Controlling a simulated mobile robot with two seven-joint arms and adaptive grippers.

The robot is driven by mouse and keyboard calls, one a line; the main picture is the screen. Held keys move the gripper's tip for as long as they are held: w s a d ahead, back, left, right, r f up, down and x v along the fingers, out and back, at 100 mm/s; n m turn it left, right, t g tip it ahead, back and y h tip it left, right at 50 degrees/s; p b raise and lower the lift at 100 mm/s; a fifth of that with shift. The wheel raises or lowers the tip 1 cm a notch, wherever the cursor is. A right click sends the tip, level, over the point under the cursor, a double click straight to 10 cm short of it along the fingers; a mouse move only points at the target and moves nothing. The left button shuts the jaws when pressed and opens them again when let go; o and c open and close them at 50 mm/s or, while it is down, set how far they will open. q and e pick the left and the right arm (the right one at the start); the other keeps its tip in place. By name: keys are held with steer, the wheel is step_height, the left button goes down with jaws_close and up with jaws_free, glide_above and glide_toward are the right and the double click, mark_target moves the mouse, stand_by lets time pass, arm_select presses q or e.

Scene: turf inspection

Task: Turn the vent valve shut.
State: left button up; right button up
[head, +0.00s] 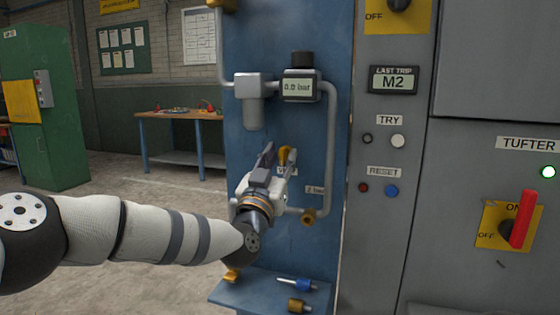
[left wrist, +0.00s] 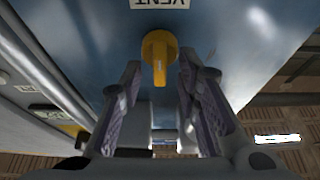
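The vent valve is a yellow knob with a short lever (left wrist: 157,48), mounted on the blue panel beside an upside-down VENT label (left wrist: 160,3) in the left wrist view. Its lever points away from the label. In the head view the valve (head: 283,155) shows only partly, behind my left gripper (head: 278,160). In the left wrist view my left gripper (left wrist: 158,78) is open, its fingers on either side of the lever's line with gaps to both. I cannot tell how deep the lever lies between them. My right gripper is not in view.
Grey pipes (head: 330,150) and a gauge reading 0.0 (head: 300,87) are above and right of the valve. Another yellow fitting (head: 308,216) sits lower right. A blue shelf (head: 250,292) below holds small tools. A grey cabinet with a red switch handle (head: 523,218) stands right.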

arm_select(q)
jaws_close()
